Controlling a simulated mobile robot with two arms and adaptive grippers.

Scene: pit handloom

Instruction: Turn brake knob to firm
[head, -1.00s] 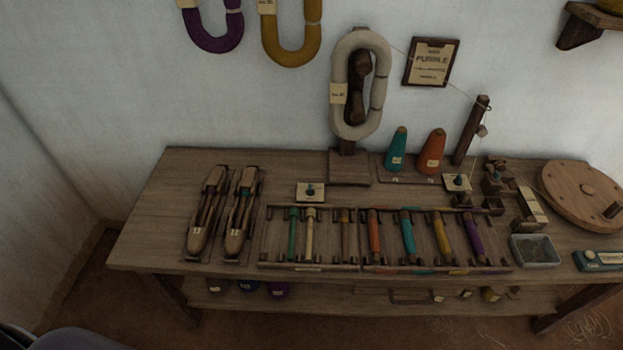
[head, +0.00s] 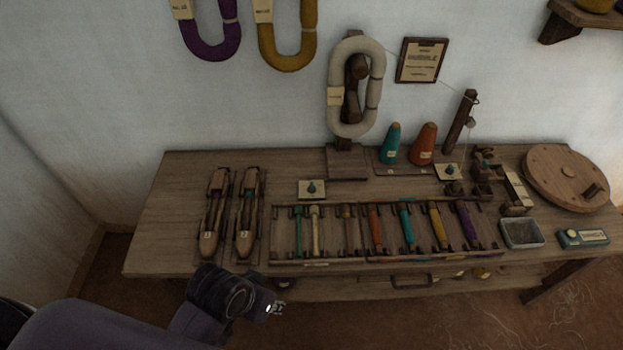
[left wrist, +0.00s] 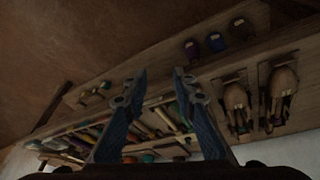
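One knob (head: 311,187) stands left of centre behind the bobbin rack, and the other knob (head: 450,170) stands right of the cones. Their labels are too small to read, so I cannot tell which is the brake knob or its setting. My left arm comes in at the lower left of the head view, its hand low before the bench's front edge, apart from both knobs. In the left wrist view my left gripper (left wrist: 159,88) has its two blue fingers spread with nothing between. My right gripper is not in view.
Two wooden shuttles (head: 246,214) lie at the bench's left. A rack (head: 333,240) of coloured bobbins fills the front middle. A wooden disc (head: 566,176), a grey tray (head: 522,234) and a teal box (head: 582,238) are at the right. The bench (head: 160,220) is bare at the far left.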

